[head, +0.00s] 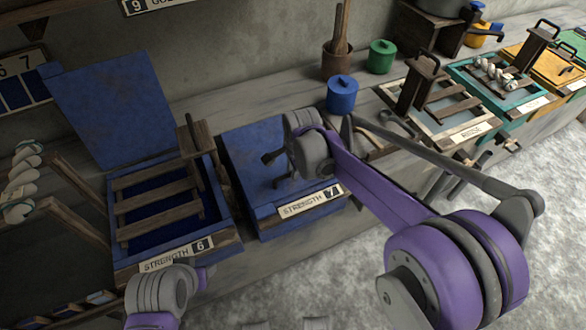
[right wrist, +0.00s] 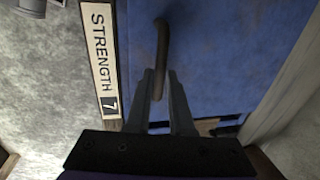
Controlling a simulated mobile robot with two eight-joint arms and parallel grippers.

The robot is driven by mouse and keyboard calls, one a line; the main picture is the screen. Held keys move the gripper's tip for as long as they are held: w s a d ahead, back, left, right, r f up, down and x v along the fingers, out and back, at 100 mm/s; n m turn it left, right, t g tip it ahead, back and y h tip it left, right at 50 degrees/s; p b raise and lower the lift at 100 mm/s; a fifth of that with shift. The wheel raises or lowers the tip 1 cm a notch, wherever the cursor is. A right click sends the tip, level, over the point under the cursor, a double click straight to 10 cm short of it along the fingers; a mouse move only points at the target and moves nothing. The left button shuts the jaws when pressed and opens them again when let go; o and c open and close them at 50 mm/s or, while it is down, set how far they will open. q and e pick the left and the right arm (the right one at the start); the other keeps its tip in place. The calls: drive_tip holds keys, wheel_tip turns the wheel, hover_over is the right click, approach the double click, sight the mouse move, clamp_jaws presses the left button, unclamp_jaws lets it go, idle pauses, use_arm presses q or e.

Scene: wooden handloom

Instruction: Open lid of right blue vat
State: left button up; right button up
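The right blue vat, labelled "STRENGTH 7", has its blue lid (head: 250,142) shut in the head view. The lid also fills much of the right wrist view (right wrist: 225,50). A dark handle (right wrist: 161,45) stands on the lid. My right gripper (right wrist: 160,75) is over the lid, its two fingers apart on either side of the handle's near end. A gap shows between fingers and handle, so I see no firm grip. In the head view my right wrist partly covers the handle. Part of my left arm shows at the bottom left; its fingers do not show.
The left blue vat (head: 232,238), labelled "STRENGTH 6", stands close beside with its lid (head: 118,110) raised and a wooden rack (head: 150,195) inside. A blue pot (head: 342,95) and green pot (head: 381,57) stand behind. A rinse tray (head: 440,105) is to the right.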

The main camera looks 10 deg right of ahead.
clamp_jaws()
idle(1.1)
drive_tip(key=shift+w+r+p, duration=0.15)
drive_tip(key=shift+r+p, duration=0.2)
drive_tip(key=shift+r, duration=0.15)
use_arm(q)
wheel_tip(320, 180, up, 13)
drive_tip(key=w+p, duration=0.2)
drive_tip(key=p, duration=0.8)
drive_tip(key=shift+w+t, duration=0.3)
drive_tip(key=shift+t, duration=0.1)
use_arm(e)
drive_tip(key=w+a+r+g, duration=0.1)
drive_tip(key=w+r, duration=0.3)
drive_tip(key=r, duration=0.3)
drive_tip(key=w+a+r+g, duration=0.1)
drive_tip(key=w+r, duration=0.3)
drive_tip(key=r, duration=0.4)
drive_tip(key=shift+w+a+h, duration=0.25)
drive_tip(key=shift+a+h, duration=0.15)
drive_tip(key=shift+a, duration=0.1)
use_arm(q)
drive_tip(key=shift+d+f, duration=0.1)
drive_tip(key=shift+f, duration=0.05)
use_arm(e)
drive_tip(key=shift+f, duration=0.15)
